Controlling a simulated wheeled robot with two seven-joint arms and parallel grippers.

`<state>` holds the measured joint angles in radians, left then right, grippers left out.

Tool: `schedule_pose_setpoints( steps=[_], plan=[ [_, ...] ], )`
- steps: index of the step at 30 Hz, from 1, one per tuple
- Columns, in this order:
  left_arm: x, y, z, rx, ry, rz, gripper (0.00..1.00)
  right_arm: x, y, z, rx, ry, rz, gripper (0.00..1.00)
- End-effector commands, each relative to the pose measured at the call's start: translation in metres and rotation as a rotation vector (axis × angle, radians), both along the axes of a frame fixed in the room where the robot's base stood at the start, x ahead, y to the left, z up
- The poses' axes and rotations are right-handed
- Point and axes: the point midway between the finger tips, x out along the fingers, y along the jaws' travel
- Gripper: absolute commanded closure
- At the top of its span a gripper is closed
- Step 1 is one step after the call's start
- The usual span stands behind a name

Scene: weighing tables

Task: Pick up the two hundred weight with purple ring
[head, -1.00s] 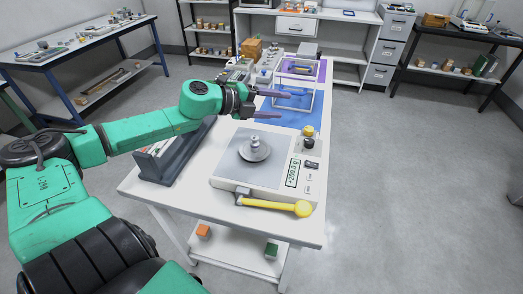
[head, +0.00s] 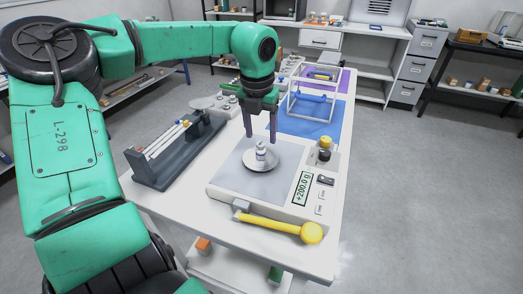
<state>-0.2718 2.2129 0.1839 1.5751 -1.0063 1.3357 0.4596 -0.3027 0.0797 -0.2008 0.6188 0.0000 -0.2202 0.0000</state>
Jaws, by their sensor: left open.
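A small silver weight (head: 261,149) stands upright on a round metal dish (head: 249,164) on the plate of a white scale (head: 219,192). The scale's display reads +200.0 g. I cannot make out a purple ring on the weight. My left gripper (head: 261,138) points down above the dish, open and empty, with its two dark fingers on either side of the weight's top in the picture. I cannot tell whether the fingertips are level with the weight. My right gripper is not in view.
A dark rack with rods (head: 160,174) is on the left. A blue mat (head: 290,123) with a clear frame lies behind.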

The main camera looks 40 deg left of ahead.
Motion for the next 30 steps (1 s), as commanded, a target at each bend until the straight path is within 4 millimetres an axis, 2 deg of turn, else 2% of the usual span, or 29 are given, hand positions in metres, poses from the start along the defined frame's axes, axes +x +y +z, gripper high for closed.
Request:
schedule_pose_setpoints(
  steps=[3, 6, 12, 17, 18, 26, 30],
  plan=[
    [0.002, 0.002, -0.023, -0.003, 0.005, 0.000, 0.34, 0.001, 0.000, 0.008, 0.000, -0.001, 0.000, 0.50],
    [0.004, 0.003, -0.034, -0.001, 0.004, 0.000, 0.34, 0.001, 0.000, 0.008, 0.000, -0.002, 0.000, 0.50],
    [0.004, 0.003, -0.036, 0.000, 0.001, 0.000, 0.34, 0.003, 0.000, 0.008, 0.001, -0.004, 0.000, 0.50],
    [0.004, 0.003, -0.036, -0.001, 0.001, 0.000, 0.96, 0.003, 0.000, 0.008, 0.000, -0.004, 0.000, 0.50],
    [0.004, 0.003, -0.036, -0.001, 0.001, 0.000, 1.00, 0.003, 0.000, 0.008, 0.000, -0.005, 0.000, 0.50],
    [0.004, 0.003, -0.035, -0.001, 0.000, 0.000, 1.00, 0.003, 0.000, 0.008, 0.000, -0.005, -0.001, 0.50],
    [0.006, 0.003, -0.023, -0.001, -0.004, 0.000, 1.00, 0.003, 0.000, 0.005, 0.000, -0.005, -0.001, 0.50]
  ],
)
